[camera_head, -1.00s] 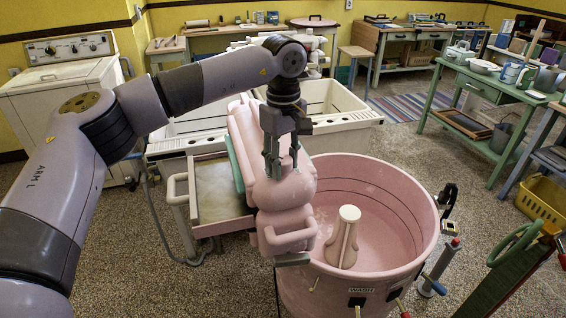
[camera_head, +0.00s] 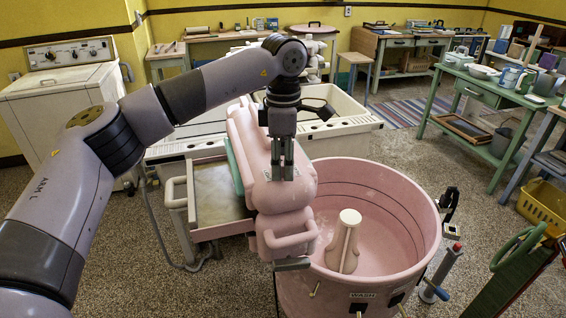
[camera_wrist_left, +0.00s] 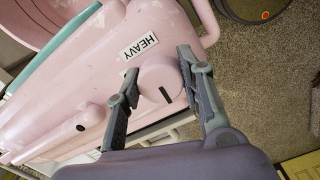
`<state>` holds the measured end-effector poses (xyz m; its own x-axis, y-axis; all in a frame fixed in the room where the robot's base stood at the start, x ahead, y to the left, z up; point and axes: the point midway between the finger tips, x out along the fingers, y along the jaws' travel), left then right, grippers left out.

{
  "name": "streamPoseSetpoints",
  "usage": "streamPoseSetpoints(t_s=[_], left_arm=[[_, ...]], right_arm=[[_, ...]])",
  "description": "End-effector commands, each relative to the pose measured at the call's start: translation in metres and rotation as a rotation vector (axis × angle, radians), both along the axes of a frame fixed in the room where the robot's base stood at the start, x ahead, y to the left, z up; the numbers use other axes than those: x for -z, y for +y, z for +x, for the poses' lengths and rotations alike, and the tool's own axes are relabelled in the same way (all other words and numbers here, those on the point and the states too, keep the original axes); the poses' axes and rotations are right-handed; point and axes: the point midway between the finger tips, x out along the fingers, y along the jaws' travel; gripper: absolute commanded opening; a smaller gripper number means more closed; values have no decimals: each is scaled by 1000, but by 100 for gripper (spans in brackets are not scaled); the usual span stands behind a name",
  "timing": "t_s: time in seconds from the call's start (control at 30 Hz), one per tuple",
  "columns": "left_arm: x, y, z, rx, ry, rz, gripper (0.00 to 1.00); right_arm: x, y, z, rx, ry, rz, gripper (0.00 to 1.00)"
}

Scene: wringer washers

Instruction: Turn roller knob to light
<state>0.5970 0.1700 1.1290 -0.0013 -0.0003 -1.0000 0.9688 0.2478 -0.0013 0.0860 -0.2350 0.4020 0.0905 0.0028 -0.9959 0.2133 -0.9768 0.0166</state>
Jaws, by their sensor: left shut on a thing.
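The pink roller knob (camera_wrist_left: 160,82) sits on the pink wringer head (camera_head: 285,195), with a short dark pointer mark on its face. In the left wrist view it is between the two fingers of my left gripper (camera_wrist_left: 158,66). My left gripper (camera_head: 282,174) is shut on the knob from above in the head view, where the fingers hide the knob. A white label reading HEAVY (camera_wrist_left: 139,46) is beside the knob. Another label is mostly hidden behind a finger, so I cannot read it. No word LIGHT can be read. My right gripper is not in view.
The pink wash tub (camera_head: 395,262) with a pink agitator (camera_head: 344,245) stands below and right of the wringer. Pale twin rinse tubs (camera_head: 345,124) stand behind it.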

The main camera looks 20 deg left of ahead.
Motion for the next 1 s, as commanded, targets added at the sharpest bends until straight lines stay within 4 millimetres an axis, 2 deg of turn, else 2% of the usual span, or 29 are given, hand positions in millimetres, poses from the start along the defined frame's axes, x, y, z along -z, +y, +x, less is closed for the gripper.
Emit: streamPoseSetpoints(t_s=[0.3, 0.77, 0.8, 1.0], left_arm=[[-2, 0, 1, -91, -5, -1, 7], [-2, 0, 1, -102, -6, -2, 7], [-2, 0, 1, -102, -6, -3, 37], [-1, 0, 1, -101, -3, -1, 50]], right_arm=[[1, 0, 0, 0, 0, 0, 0], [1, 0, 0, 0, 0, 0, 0], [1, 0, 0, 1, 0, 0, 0], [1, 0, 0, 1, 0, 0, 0]])
